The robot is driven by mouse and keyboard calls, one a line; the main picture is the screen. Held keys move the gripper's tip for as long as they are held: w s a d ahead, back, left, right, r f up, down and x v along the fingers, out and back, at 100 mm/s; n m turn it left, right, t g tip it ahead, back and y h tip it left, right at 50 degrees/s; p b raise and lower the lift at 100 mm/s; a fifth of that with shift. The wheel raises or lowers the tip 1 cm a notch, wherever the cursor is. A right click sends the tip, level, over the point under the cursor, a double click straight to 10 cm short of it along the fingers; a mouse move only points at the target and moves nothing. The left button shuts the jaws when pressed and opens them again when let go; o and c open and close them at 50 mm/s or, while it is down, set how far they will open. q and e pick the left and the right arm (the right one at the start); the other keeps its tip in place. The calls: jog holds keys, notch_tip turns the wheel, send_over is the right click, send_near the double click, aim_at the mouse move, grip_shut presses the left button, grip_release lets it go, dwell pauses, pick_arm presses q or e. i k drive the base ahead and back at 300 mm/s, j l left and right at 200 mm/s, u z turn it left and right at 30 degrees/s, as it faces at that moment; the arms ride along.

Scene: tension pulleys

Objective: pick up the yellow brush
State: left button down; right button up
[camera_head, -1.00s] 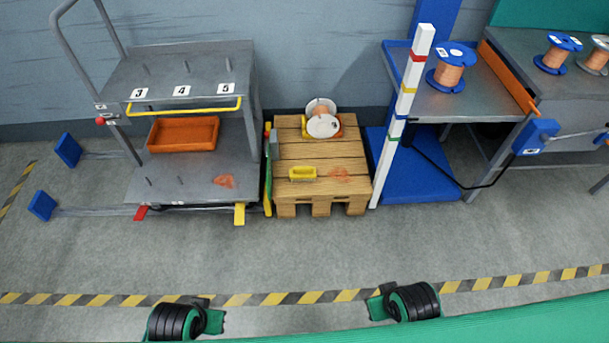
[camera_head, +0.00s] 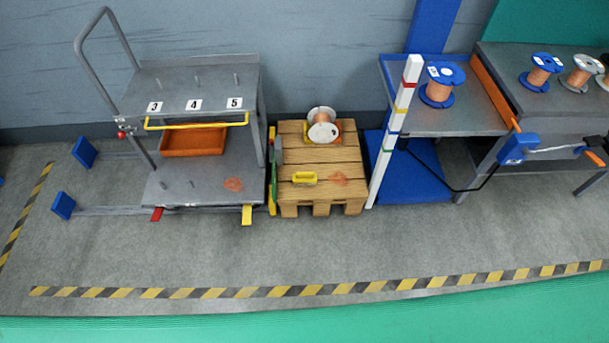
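A small yellow brush (camera_head: 304,177) lies on top of a wooden pallet stand (camera_head: 321,190), near its front left part. An orange-brown patch lies on the wood to the right of the brush. A white spool (camera_head: 322,125) rests at the back of the stand on a yellow and orange piece. Neither of my grippers shows in the head view now, and nothing touches the brush.
A grey cart (camera_head: 205,178) with an orange tray (camera_head: 193,142) stands left of the stand. A white striped post (camera_head: 395,135) and a metal table (camera_head: 455,110) with a blue spool (camera_head: 441,85) stand right. The floor in front is clear, crossed by hazard tape (camera_head: 300,290).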

aim_at(306, 178)
jog(key=i+j+z, duration=0.1)
jog(key=j, duration=0.25)
jog(key=i+j+z, duration=0.1)
jog(key=i+j, duration=0.15)
jog(key=j, duration=0.15)
jog(key=i+j+z, duration=0.1)
jog(key=j, duration=0.3)
jog(key=i+j+z, duration=0.1)
jog(key=j, duration=0.25)
jog(key=i+j+z, duration=0.15)
jog(key=j, duration=0.3)
